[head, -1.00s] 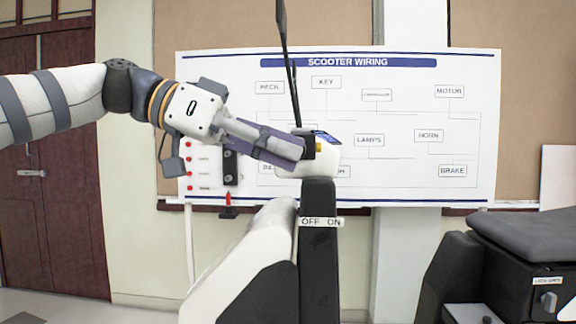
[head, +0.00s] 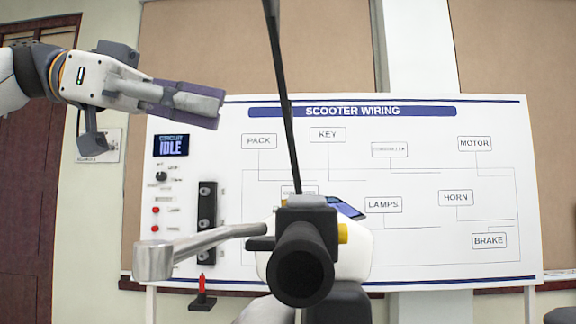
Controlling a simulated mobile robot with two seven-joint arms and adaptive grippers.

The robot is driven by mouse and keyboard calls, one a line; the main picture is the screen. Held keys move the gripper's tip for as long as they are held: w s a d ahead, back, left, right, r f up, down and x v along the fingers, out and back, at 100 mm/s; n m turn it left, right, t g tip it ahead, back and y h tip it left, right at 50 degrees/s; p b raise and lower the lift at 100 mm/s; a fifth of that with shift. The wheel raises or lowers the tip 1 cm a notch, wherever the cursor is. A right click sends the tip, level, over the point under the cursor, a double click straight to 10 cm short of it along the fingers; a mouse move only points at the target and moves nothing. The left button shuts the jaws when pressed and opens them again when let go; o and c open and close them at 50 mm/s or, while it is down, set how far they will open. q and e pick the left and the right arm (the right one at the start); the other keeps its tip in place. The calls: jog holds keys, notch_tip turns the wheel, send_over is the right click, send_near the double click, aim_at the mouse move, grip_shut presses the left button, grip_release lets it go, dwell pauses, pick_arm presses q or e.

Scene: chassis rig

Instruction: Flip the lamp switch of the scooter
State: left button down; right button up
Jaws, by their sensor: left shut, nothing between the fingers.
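The scooter's handlebar shows end-on at lower centre in the head view, with a round black grip (head: 303,265), a silver lever (head: 205,243) reaching left and a white housing (head: 357,257). A small yellow control (head: 342,233) sits on the right of the black clamp. I cannot tell whether it is the lamp switch, and no lamp label is readable on the scooter. My left gripper (head: 215,109) is at upper left, shut and empty. In the picture it is above the lever and left of the mirror stem, touching nothing visible. My right gripper is out of view.
A white wiring board (head: 430,130) stands behind the scooter. A thin black stem (head: 281,100) rises from the handlebar. Upper left has a door (head: 25,200).

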pick_arm(q)
send_over(306, 201)
jog(key=w+a, duration=0.1)
jog(key=a, duration=0.2)
jog(key=shift+d+f, duration=0.2)
jog(key=shift+f, duration=0.95)
jog(key=f, duration=0.3)
jog(key=shift+w+d+f, duration=0.15)
jog(key=shift+w+d, duration=0.2)
jog(key=shift+f, duration=0.45)
